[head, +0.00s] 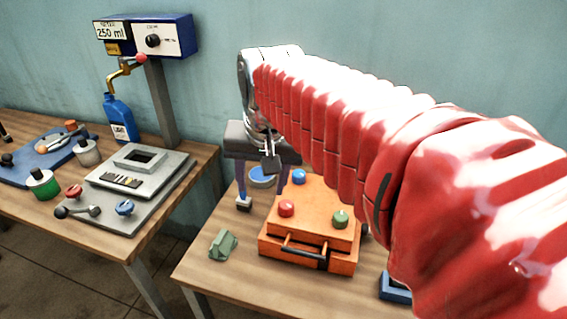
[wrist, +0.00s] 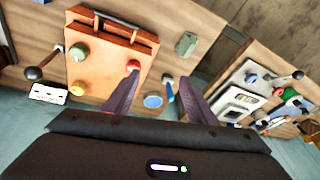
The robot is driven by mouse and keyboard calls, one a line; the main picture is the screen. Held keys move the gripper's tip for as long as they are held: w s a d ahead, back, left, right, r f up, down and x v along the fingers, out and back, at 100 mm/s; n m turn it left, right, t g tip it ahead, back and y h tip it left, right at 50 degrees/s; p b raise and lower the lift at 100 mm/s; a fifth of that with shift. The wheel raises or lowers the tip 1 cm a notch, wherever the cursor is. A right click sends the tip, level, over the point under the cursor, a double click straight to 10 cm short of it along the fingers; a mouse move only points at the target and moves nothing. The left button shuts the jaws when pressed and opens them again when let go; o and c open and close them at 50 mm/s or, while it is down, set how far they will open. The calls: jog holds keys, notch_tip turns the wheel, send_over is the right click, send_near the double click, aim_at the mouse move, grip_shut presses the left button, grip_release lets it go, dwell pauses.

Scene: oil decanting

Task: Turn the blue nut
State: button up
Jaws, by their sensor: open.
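A blue nut (head: 299,177) sits on top of the orange box (head: 281,253), at the back left in the head view. The box also bears a red nut (head: 286,208) and a green nut (head: 340,219). My gripper (head: 262,193) points down, open and empty, beside the blue nut. In the wrist view my gripper (wrist: 159,74) has one finger over the orange box (wrist: 105,45) and the other beyond its edge. The blue nut is not visible there; that finger seems to cover it. I cannot tell whether the finger touches it.
A blue-topped round thing (head: 262,178) lies between my fingers' lines, with a small lever (head: 244,203) beside it. A green block (head: 223,244) stands left of the box. The left table holds a grey plate with a blue star knob (head: 125,208) and a blue bottle (head: 120,120).

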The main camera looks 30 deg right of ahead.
jog(key=w+d+r+m+g, duration=0.2)
jog(key=w+d+m, duration=0.4)
jog(key=w+d, duration=0.25)
jog(key=m+g, duration=0.2)
jog(key=m, duration=0.3)
send_over(299, 172)
notch_tip(299, 172, down, 2)
jog(key=shift+s+y, duration=0.1)
jog(key=shift+y, duration=0.2)
jog(key=shift+f, duration=0.2)
notch_tip(299, 172, down, 14)
jog(key=shift+r, duration=0.25)
jog(key=shift+c, duration=0.2)
